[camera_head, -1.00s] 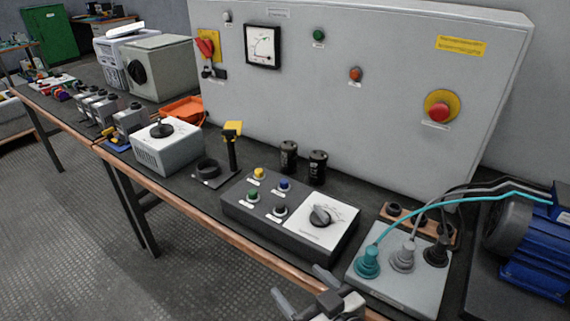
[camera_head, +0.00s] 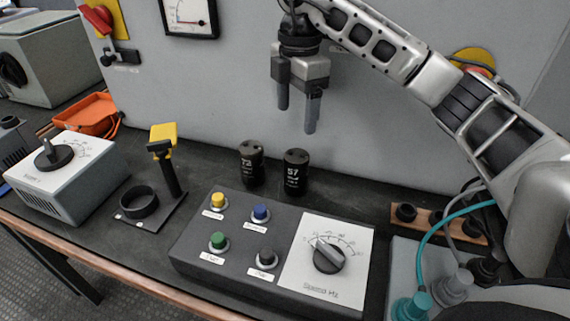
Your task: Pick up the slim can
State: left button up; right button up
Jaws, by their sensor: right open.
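Two black cans stand upright side by side on the dark bench behind the control box. The left can (camera_head: 252,164) is marked "72" and the right can (camera_head: 295,172) is marked "57". They look close in size; the right one may be a little taller, and I cannot tell surely which is the slim one. My right gripper (camera_head: 297,108) hangs above them with its fingers pointing down, apart and empty. It touches neither can. My left gripper is not in view.
A control box (camera_head: 203,256) with several buttons and a dial stands in front of the cans. A stand with a yellow top (camera_head: 163,133) is at left. The grey panel (camera_head: 225,75) rises close behind. Plugs with cables (camera_head: 412,306) stand at right.

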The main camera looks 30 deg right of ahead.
aim_at(297, 156)
jog(key=f, duration=0.6)
jog(key=f+b, duration=0.1)
jog(key=f, duration=0.2)
jog(key=shift+d+f, duration=0.25)
jog(key=shift+d, duration=0.05)
jog(key=shift+f, duration=3)
jog(key=c, duration=1.2)
jog(key=shift+w+r, duration=0.1)
jog(key=shift+c, duration=0.3)
jog(key=shift+r, duration=0.1)
